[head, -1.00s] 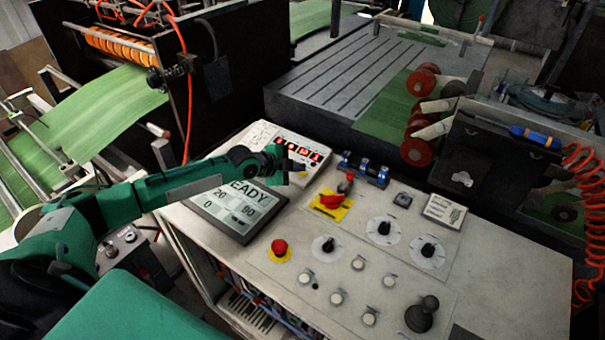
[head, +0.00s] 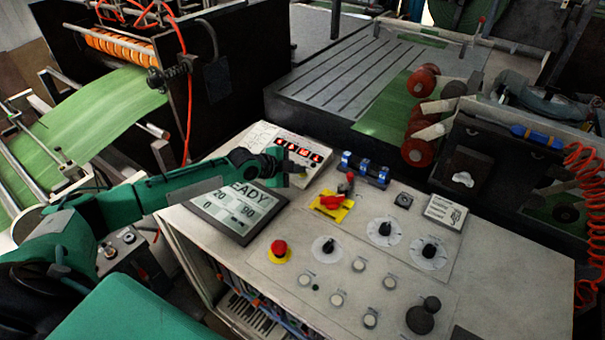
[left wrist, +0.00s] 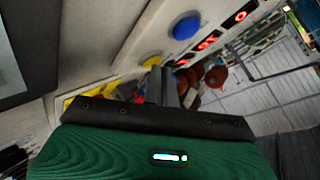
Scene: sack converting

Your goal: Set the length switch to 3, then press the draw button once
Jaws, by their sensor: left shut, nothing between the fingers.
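My left gripper (head: 298,179) is shut and empty, over the lower edge of the box with red digits (head: 303,151). In the left wrist view its closed fingers (left wrist: 162,76) point at a yellow button (left wrist: 152,62); I cannot tell if they touch it. A blue button (left wrist: 187,25) sits beside it. The console has three black rotary knobs on white dials: a left knob (head: 328,246), an upper knob (head: 384,228) and a right knob (head: 428,250). Their labels and settings are too small to read, so I cannot tell which is the length switch. My right gripper is not visible.
A screen (head: 238,207) reading READY lies under my left forearm. A red emergency button (head: 279,248), a red switch on a yellow plate (head: 332,203), several pale buttons (head: 337,299) and a black joystick (head: 423,316) stand on the console. Its right side is clear.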

